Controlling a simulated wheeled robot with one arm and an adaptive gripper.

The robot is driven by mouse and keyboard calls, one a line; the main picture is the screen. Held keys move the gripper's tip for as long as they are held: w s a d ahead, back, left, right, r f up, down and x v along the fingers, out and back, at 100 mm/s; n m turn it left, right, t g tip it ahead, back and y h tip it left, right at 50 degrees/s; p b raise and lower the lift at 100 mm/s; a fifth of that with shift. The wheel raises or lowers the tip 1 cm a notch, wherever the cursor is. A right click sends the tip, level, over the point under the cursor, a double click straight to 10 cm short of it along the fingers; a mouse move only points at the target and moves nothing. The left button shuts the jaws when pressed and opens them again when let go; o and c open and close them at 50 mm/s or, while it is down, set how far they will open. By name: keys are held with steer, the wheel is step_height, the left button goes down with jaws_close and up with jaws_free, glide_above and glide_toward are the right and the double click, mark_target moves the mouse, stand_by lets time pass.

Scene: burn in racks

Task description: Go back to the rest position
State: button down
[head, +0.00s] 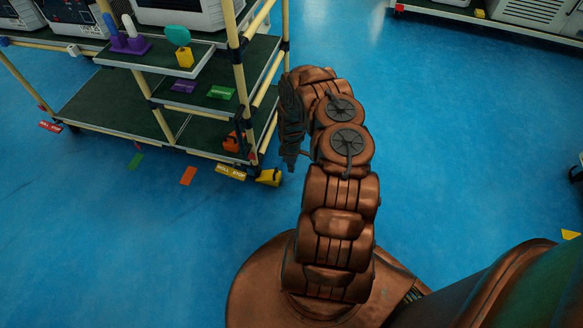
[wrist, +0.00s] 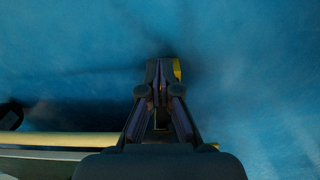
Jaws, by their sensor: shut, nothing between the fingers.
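My gripper (head: 291,160) hangs at the end of my copper-coloured arm, pointing down beside the right end of the rack in the head view. In the wrist view my gripper (wrist: 160,72) is shut, its fingers together and nothing held between them. Blue floor lies below it. A small yellow piece (wrist: 177,70) shows just behind the fingertips in the wrist view. In the head view my arm stands folded up from my base, and part of the gripper is dark and hard to make out.
A rack (head: 115,119) with cream posts and dark green shelves stands close to the left of my gripper. A yellow block (head: 269,177) lies on the floor by its corner post. A bench with machines (head: 531,14) is at the top right. Blue floor (head: 460,130) is free to the right.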

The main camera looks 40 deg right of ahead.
stand_by(0.3)
steer(key=s+a+r+m+g+h+p, duration=0.1)
steer(key=a+r+p, duration=0.3)
steer(key=r, duration=1.3)
steer(key=a+r+m+p, duration=0.2)
steer(key=r+p, duration=0.4)
steer(key=r, duration=1.1)
steer(key=s+a+r+m+g+h+p, duration=0.15)
steer(key=r+p, duration=0.35)
steer(key=r, duration=1.2)
steer(key=s+a+r+m+y+p, duration=0.1)
steer(key=s+a+r+p, duration=0.35)
steer(key=a+r, duration=0.4)
steer(key=s+a+r+p, duration=0.4)
steer(key=s+a+r, duration=0.15)
steer(key=r, duration=0.55)
steer(key=s+a+r+m+y+p, duration=0.1)
steer(key=s+a+r+p, duration=0.4)
steer(key=r, duration=0.4)
steer(key=s+a+r+p, duration=0.1)
steer(key=s+a+r, duration=0.1)
steer(key=s, duration=0.3)
steer(key=s+a+r+p, duration=0.1)
steer(key=s+a+r, duration=0.2)
steer(key=s, duration=0.3)
steer(key=shift+a+r+t+p, duration=0.3)
steer(key=shift+r+t+p, duration=0.05)
steer(key=shift+r, duration=0.3)
steer(key=shift+y, duration=0.25)
